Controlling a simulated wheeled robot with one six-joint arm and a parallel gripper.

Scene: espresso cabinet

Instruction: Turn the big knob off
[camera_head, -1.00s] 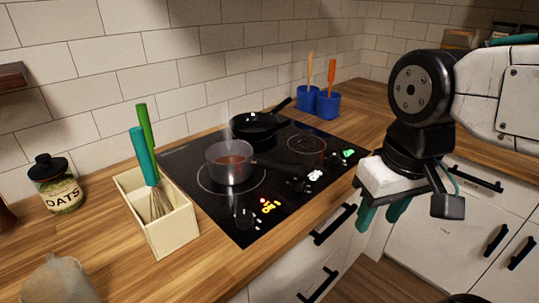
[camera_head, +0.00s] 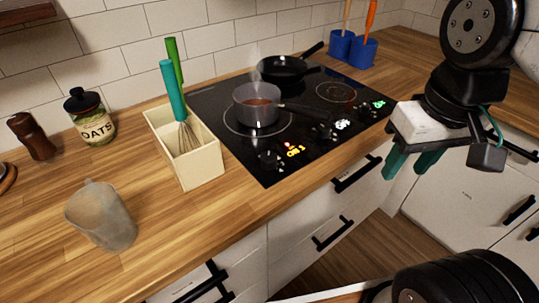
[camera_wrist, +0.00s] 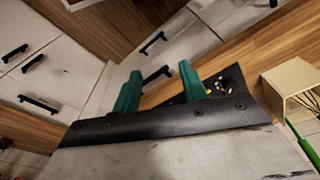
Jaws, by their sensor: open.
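The black cooktop (camera_head: 240,150) lies in the wooden counter. I cannot tell from size which is the big one. My gripper (camera_head: 411,168) is open and empty, its teal fingers pointing down in front of the counter, right of the knobs and apart from them. In the wrist view my gripper (camera_wrist: 158,80) partly covers the cooktop corner (camera_wrist: 222,85).
A pot (camera_head: 257,106) with reddish contents stands on the left burner, its handle reaching toward the knobs. A black pan (camera_head: 285,69) is behind it. A utensil box (camera_head: 200,168) stands left of the cooktop, and a cup (camera_head: 102,215) farther left. Drawer handles (camera_head: 357,173) jut out below the counter.

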